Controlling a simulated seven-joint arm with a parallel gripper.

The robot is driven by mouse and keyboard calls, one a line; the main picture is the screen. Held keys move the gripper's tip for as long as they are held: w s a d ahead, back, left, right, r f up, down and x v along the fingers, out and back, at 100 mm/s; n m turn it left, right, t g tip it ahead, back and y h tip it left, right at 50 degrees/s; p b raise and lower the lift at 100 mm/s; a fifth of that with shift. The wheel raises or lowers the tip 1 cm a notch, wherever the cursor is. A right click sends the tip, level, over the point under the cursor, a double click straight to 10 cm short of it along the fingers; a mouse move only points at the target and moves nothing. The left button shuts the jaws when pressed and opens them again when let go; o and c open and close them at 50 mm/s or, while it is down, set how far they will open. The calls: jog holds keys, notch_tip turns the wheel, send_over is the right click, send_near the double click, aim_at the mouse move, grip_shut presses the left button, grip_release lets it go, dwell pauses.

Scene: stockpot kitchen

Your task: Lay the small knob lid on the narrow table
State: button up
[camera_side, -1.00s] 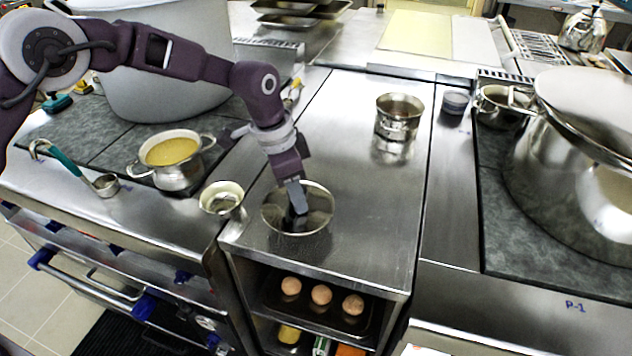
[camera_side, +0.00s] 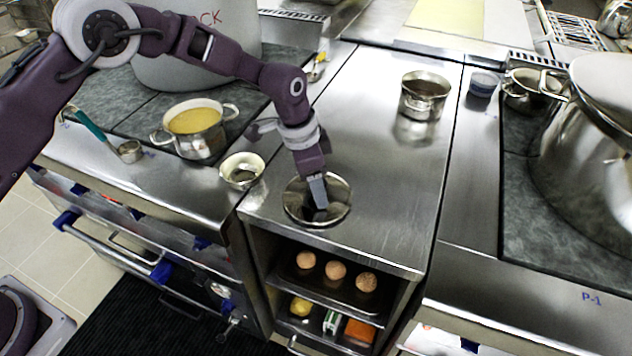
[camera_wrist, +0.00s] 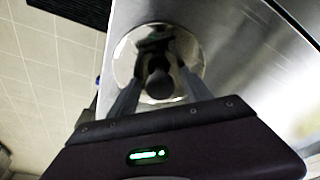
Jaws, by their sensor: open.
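The small knob lid (camera_side: 297,204) is a shiny round steel disc. It lies flat on the narrow table (camera_side: 385,190), near its front left corner. My gripper (camera_side: 319,203) points down over the middle of the lid, with its fingertips close to the knob. In the wrist view the lid (camera_wrist: 126,60) is below my gripper (camera_wrist: 160,84), and its dark round knob (camera_wrist: 160,86) stands between the two parted fingers. I cannot tell whether a finger touches the knob.
A small steel bowl (camera_side: 242,169) stands just left of the lid. A pot of yellow soup (camera_side: 197,128) is farther left. A steel pot (camera_side: 424,95) stands at the back of the narrow table. Eggs (camera_side: 336,270) sit on the shelf below. The table's right side is clear.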

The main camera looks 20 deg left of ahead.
aim_at(305, 197)
jog(key=s+a+r+n+t, duration=0.1)
jog(key=s+a+r, duration=0.25)
jog(key=r, duration=0.65)
jog(key=s+a+r+n, duration=0.15)
jog(key=a+r, duration=0.25)
jog(key=r, duration=0.6)
jog(key=s+a+r+n+t, duration=0.1)
jog(key=s+a+r, duration=0.3)
jog(key=s, duration=0.1)
jog(key=s+a+r+n, duration=0.2)
jog(key=s+a+r, duration=0.15)
jog(key=s, duration=0.25)
jog(key=s+a+f+n+t+y, duration=0.1)
jog(key=s+a+n, duration=0.1)
jog(key=s, duration=0.7)
jog(key=s+a+f+n+t, duration=0.1)
jog(key=s+a+n, duration=0.2)
jog(key=s, duration=0.5)
jog(key=shift+s+a+f+y, duration=0.3)
jog(key=shift+s+a+y, duration=0.1)
jog(key=shift+a, duration=0.2)
